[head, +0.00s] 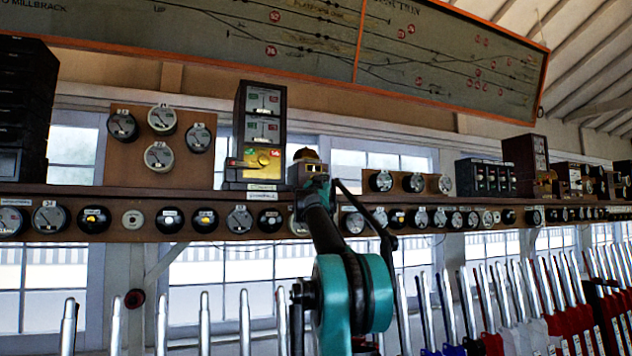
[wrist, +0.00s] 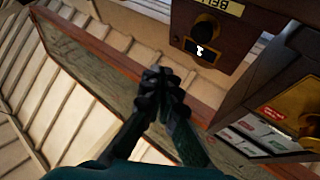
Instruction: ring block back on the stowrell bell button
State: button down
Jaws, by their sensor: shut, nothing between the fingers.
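A small wooden bell box (head: 294,174) stands on the instrument shelf in the head view, partly hidden by my arm. In the wrist view, where the scene is upside down, the bell box (wrist: 232,56) has a label reading BELL and a round black button (wrist: 206,29). My gripper (wrist: 166,80) is shut and empty, its fingertips together, apart from the button in the picture. Whether it touches the box cannot be told. In the head view my gripper (head: 316,184) is in front of the box, its fingertips hard to make out.
A tall block instrument (head: 260,135) with a yellow lower panel stands left of the bell box, close by; it also shows in the wrist view (wrist: 270,110). The shelf (head: 140,200) carries several round dials. Several levers (head: 245,320) stand below. A framed track diagram (head: 300,45) hangs above.

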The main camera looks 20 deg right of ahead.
jog(key=w, duration=0.6)
jog(key=shift+a, duration=0.1)
dwell(1.4)
jog(key=shift+w, duration=0.4)
jog(key=shift+w, duration=0.35)
dwell(1.2)
jog(key=shift+s, duration=0.8)
jog(key=shift+w, duration=0.15)
jog(key=shift+w, duration=0.3)
